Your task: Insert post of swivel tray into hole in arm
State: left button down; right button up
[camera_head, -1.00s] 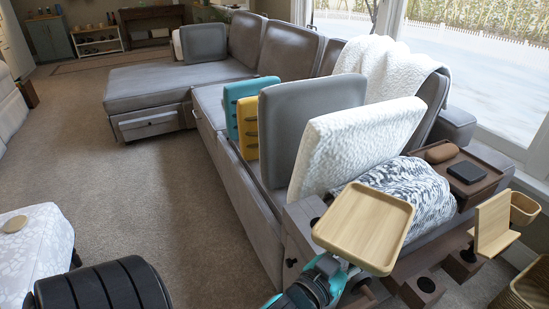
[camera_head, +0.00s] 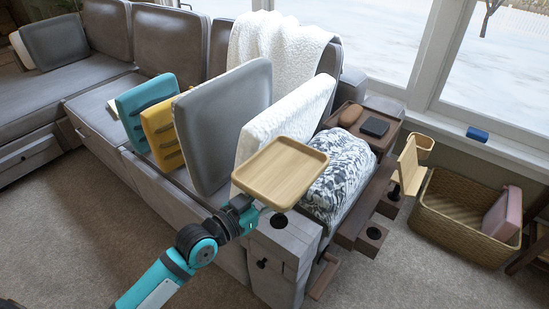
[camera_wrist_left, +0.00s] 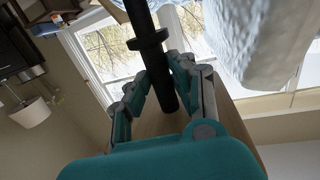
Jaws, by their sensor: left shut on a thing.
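The swivel tray (camera_head: 281,168) is a square light-wood tray with a raised rim, held slightly tilted above the sofa's near end in the head view. My left gripper (camera_head: 247,205) is under the tray's left corner. In the left wrist view, my left gripper (camera_wrist_left: 160,82) is shut around the tray's black post (camera_wrist_left: 148,42), which has a wider collar. My right gripper is not in view.
A patterned pillow (camera_head: 338,180) and a white cushion (camera_head: 262,130) stand close behind the tray. A brown tray (camera_head: 388,133), a wooden holder (camera_head: 411,165) and dark cup holders (camera_head: 371,236) are to the right. A wicker basket (camera_head: 452,225) stands on the carpet.

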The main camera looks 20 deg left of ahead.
pick_arm(q)
jog(key=shift+w+a+r, duration=0.3)
jog(key=shift+w+r, duration=0.05)
jog(key=shift+w, duration=0.15)
jog(key=shift+w+a+r, duration=0.15)
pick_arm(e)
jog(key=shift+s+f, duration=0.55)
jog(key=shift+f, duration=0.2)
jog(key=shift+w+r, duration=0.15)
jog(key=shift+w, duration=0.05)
